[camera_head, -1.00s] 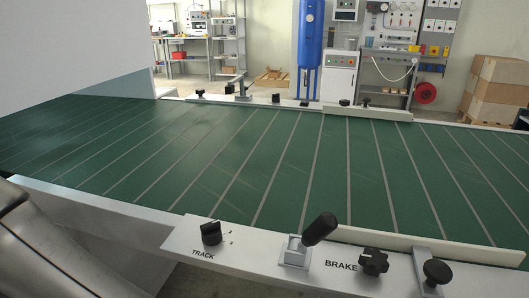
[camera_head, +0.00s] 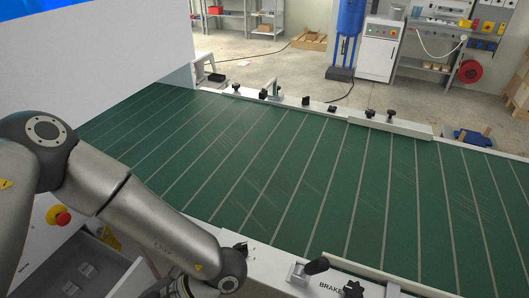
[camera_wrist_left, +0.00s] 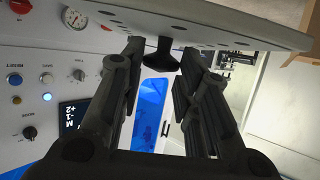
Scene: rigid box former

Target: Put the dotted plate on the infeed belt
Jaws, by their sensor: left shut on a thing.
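The infeed belt (camera_head: 268,172) is the wide green surface with pale cross stripes in the head view, with no plate on it in the part I see. My left arm crosses the lower left, and its gripper is largely cut off at the bottom edge. In the left wrist view the left gripper (camera_wrist_left: 161,62) has its fingers on either side of a black knob (camera_wrist_left: 162,58). The knob sits on a pale plate with dark dots (camera_wrist_left: 225,28), which I take for the dotted plate; it spans the top of that view. My right gripper is not in view.
White rails with black knobs and a brake lever (camera_head: 315,266) line the belt's near and far sides. A white housing (camera_head: 90,50) stands at the belt's left end. A red stop button (camera_head: 62,218) shows beside my arm. A control panel (camera_wrist_left: 45,90) shows in the wrist view.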

